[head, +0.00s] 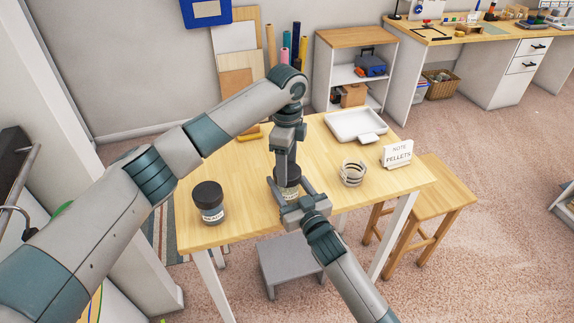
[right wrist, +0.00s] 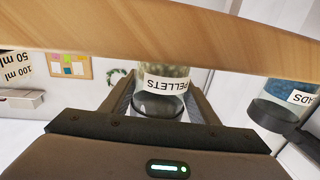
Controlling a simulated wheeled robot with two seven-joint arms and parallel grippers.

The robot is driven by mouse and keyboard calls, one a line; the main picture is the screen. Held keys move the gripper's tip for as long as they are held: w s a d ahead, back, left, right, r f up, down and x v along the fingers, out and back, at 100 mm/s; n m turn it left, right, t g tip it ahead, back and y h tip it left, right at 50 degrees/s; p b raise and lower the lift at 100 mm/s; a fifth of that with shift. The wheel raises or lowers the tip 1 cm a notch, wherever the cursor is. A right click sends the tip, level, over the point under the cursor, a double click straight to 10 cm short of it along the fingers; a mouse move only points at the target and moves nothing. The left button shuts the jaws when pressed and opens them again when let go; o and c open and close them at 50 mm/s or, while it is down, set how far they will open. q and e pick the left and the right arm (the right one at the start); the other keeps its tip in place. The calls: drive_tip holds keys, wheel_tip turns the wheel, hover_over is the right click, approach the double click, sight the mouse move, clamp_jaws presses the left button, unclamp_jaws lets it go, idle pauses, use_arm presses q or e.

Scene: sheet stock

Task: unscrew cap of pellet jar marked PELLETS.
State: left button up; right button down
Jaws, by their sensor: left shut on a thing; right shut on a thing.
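The pellet jar (head: 288,193) stands upright near the middle of the wooden table, mostly hidden by my grippers. In the right wrist view, which is upside down, its white PELLETS label and pale contents show on the clear jar (right wrist: 166,84). My right gripper (head: 288,190) comes from the front and is shut on the jar's body, a finger on each side. My left gripper (head: 286,172) points straight down over the jar and is shut at its top, where the cap is. The cap is hidden, so I cannot tell how loose it is.
A dark-capped jar (head: 209,203) stands on the table (head: 240,165) at left; its label ends in ADS in the right wrist view (right wrist: 285,98). Stools stand around.

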use_arm(q)
drive_tip(key=n, duration=1.5)
drive_tip(key=shift+d, duration=0.1)
drive_tip(key=n, duration=0.6)
drive_tip(key=shift+n, duration=0.3)
drive_tip(key=n, duration=0.6)
drive_tip(key=shift+r, duration=0.1)
drive_tip(key=shift+r, duration=0.25)
drive_tip(key=shift+r, duration=0.35)
drive_tip(key=shift+r, duration=0.25)
drive_tip(key=shift+r, duration=0.25)
